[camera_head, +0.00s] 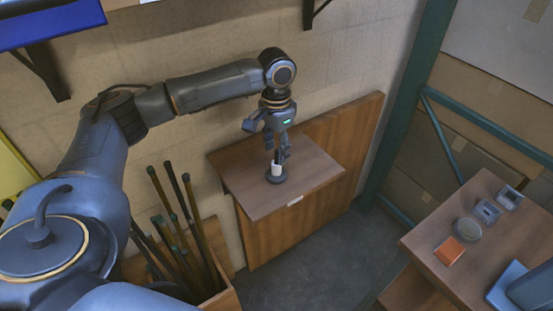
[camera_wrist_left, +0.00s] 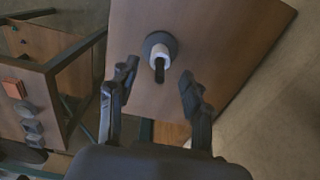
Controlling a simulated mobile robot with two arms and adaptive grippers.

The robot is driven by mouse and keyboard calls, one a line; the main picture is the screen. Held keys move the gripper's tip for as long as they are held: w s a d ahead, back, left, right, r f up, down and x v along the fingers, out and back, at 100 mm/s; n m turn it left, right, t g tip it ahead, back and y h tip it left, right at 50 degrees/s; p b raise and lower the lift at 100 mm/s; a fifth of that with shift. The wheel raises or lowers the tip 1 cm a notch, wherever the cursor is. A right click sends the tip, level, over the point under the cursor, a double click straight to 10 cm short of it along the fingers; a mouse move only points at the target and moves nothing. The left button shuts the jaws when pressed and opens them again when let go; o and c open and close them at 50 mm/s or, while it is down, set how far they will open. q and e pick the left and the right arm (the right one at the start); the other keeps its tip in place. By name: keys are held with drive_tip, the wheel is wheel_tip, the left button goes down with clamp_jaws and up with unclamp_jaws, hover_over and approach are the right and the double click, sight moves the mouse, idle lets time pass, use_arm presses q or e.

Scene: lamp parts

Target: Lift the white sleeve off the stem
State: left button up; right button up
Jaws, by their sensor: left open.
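The white sleeve (camera_head: 276,169) sits low around a dark upright stem, just above its round dark base (camera_head: 272,179), on a small wooden wall table. In the left wrist view the sleeve (camera_wrist_left: 163,51) shows around the stem (camera_wrist_left: 159,72), whose dark end points toward the camera. My left gripper (camera_head: 278,154) points down just above the sleeve. In the left wrist view its fingers (camera_wrist_left: 158,79) are open, one on each side of the stem, with nothing between them touching. My right gripper is not in view.
The wooden tabletop (camera_head: 310,170) is otherwise clear. A crate of dark rods (camera_head: 223,298) stands at lower left. A side table (camera_head: 420,240) at right holds an orange block (camera_head: 449,251), a round grey part (camera_head: 467,230) and small grey blocks (camera_head: 487,211).

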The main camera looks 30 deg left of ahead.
sight(276, 164)
use_arm(q)
wheel_tip(276, 164, down, 4)
drive_tip(key=shift+f+p, duration=0.15)
drive_tip(key=shift+p, duration=0.2)
drive_tip(key=shift+f, duration=0.85)
clamp_jaws()
drive_tip(key=c, duration=0.6)
unclamp_jaws()
clamp_jaws()
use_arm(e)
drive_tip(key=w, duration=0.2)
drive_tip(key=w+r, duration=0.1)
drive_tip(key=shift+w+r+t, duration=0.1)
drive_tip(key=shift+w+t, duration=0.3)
